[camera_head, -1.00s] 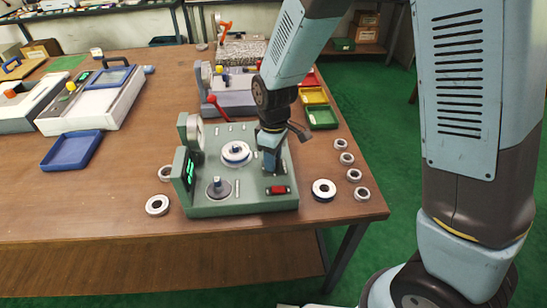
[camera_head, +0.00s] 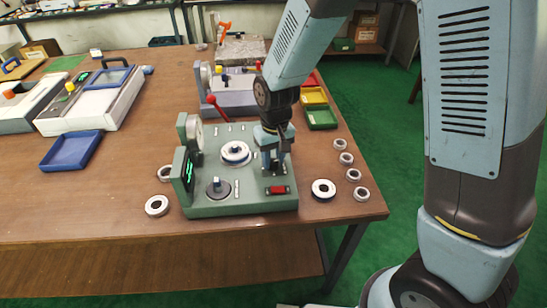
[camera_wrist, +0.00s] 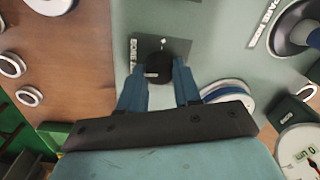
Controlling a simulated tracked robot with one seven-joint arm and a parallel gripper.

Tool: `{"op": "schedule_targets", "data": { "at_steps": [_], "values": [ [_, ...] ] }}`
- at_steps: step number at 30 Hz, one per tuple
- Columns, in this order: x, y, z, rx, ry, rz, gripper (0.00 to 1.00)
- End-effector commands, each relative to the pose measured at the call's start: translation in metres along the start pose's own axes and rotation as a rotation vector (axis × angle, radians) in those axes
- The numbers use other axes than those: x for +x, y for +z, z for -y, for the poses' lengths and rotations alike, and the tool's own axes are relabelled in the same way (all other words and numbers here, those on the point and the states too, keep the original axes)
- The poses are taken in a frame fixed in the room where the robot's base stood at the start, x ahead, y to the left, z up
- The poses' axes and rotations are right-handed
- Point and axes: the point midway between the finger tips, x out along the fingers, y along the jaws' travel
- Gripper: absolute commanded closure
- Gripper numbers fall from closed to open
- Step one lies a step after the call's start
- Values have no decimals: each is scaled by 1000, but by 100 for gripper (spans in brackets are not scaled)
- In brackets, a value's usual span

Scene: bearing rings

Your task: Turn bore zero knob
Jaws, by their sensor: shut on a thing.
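The bore zero knob (camera_wrist: 160,66) is a round black knob with a pale pointer mark. It sits on a dark square plate of the green gauge fixture (camera_head: 225,209), beside a partly hidden label (camera_wrist: 133,50). My gripper (camera_wrist: 160,84) points down at it, with its blue fingers on either side of the knob, shut on it.
A white ring seat (camera_head: 235,153) and a dark post (camera_head: 217,187) stand on the fixture to the left. A dial (camera_wrist: 299,154) shows in the wrist view. Several loose bearing rings (camera_head: 353,175) lie to the right. A blue tray (camera_head: 72,151) lies on the left.

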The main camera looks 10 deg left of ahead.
Motion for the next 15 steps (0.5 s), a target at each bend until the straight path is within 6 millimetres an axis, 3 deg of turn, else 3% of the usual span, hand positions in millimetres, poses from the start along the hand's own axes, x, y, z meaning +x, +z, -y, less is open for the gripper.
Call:
{"op": "schedule_targets", "data": {
  "at_steps": [15],
  "values": [
    [-2, -2, -1, 99, -1, -11, 98]
  ]
}}
